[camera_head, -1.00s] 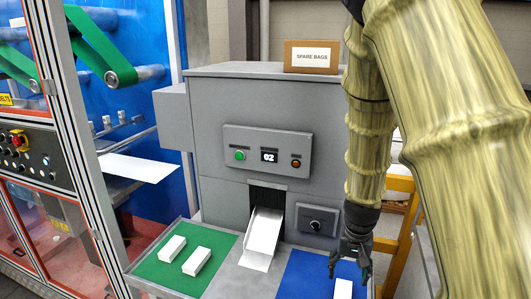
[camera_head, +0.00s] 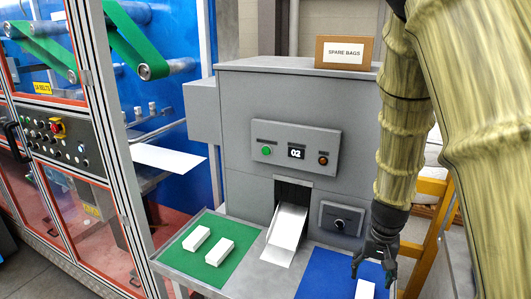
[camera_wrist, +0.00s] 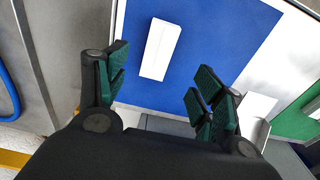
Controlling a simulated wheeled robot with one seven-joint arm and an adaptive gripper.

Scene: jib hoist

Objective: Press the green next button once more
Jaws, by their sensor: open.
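The green button (camera_head: 266,150) sits at the left of a raised panel on the front of the grey machine (camera_head: 240,110). Right of it a small display (camera_head: 296,153) reads 02, and an orange-red button (camera_head: 323,158) is beyond that. My gripper (camera_head: 374,270) hangs open and empty over the blue mat, low and right of the panel, well apart from the green button. In the wrist view my open gripper (camera_wrist: 160,95) points down at the blue mat (camera_wrist: 215,50), with a white box (camera_wrist: 161,49) lying beyond the fingertips.
A green mat (camera_head: 190,255) holds two white boxes (camera_head: 219,251). A white chute (camera_head: 287,228) slopes out between the mats. A knob panel (camera_head: 341,219) is under the button panel. A spare bags box (camera_head: 345,52) stands on top. A glazed machine (camera_head: 70,130) fills the left.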

